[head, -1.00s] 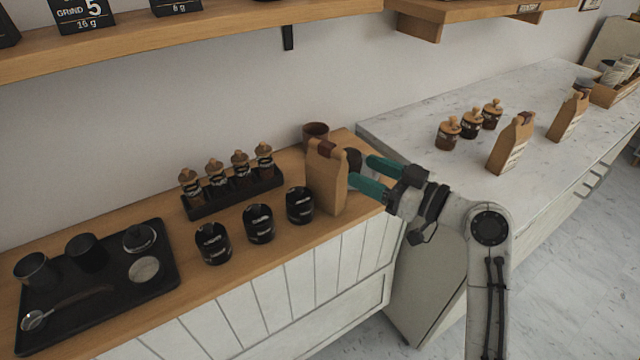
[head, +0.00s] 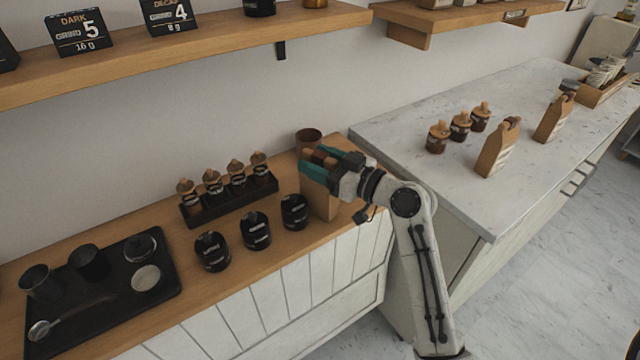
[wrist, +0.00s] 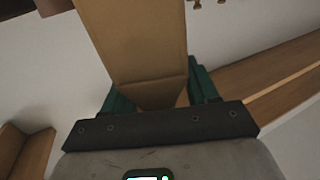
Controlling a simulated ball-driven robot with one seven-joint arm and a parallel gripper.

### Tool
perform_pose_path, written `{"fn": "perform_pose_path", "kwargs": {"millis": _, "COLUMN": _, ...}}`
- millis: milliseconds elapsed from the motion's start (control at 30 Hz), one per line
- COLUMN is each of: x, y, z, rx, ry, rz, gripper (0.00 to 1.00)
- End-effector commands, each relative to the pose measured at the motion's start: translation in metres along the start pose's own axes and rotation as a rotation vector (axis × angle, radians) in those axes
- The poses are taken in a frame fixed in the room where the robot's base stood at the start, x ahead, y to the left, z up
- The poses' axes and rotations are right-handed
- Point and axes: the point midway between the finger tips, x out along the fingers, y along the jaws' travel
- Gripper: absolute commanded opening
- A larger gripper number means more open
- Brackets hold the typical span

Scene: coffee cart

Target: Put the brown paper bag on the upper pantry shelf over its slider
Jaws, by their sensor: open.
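The brown paper bag (head: 320,199) stands upright on the wooden counter at its right end, in the head view. My gripper (head: 316,165) is at the top of the bag, with its teal fingers open and one on each side of the bag's upper part. In the wrist view the bag (wrist: 135,45) rises between the two teal fingers (wrist: 158,98). The upper pantry shelf (head: 470,20) is on the wall at the upper right, with a small label on its front edge. Its slider cannot be made out.
Several black jars (head: 255,230), a black rack of corked bottles (head: 228,200) and a brown cup (head: 308,138) stand close to the bag. A black tray (head: 100,290) lies at the left. Two similar paper bags (head: 497,148) stand on the marble counter (head: 400,125). A wall shelf (head: 200,42) runs above.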

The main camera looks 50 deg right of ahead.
Motion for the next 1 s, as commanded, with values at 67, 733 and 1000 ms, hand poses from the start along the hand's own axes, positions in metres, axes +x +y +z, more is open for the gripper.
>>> {"fn": "perform_pose_path", "kwargs": {"millis": 67, "x": -0.0002, "y": -0.0001, "z": 0.0003, "rx": 0.000, "ry": 0.000, "rz": 0.000, "gripper": 0.58}}
{"fn": "perform_pose_path", "kwargs": {"millis": 733, "x": -0.0006, "y": -0.0001, "z": 0.0003, "rx": 0.000, "ry": 0.000, "rz": 0.000, "gripper": 0.00}}
{"fn": "perform_pose_path", "kwargs": {"millis": 1000, "x": -0.0006, "y": 0.0000, "z": 0.0002, "rx": 0.000, "ry": 0.000, "rz": 0.000, "gripper": 0.00}}
